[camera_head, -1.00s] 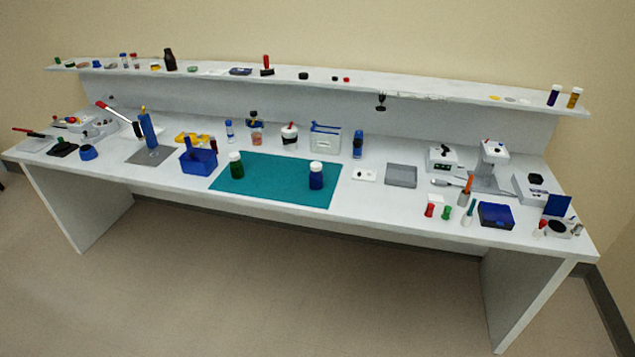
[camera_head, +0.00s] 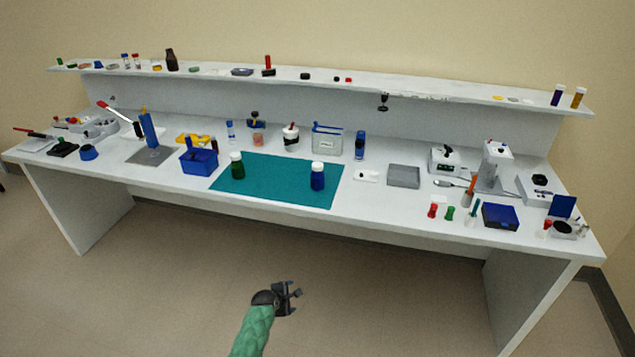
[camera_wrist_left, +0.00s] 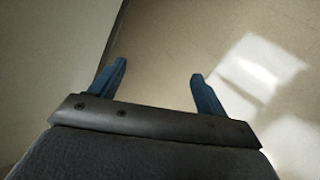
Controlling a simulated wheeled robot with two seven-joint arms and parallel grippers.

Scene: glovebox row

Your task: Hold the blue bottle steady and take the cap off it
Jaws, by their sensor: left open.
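The blue bottle (camera_head: 318,182) stands upright near the right end of the teal mat (camera_head: 275,183). Its white cap (camera_head: 318,166) is on top. A green bottle (camera_head: 237,171), also white-capped, stands upright toward the mat's left end. My left gripper (camera_head: 290,297) is low in front of the bench, over the floor and well apart from the bottle. In the left wrist view its two blue fingers (camera_wrist_left: 158,72) are spread with nothing between them. My right gripper is not in view.
A blue bin (camera_head: 199,162) stands left of the mat. A white plate (camera_head: 366,176) and grey tray (camera_head: 403,177) lie to its right. A clear container (camera_head: 327,142) and a blue-bodied bottle (camera_head: 360,146) stand behind. The mat between the bottles is clear.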

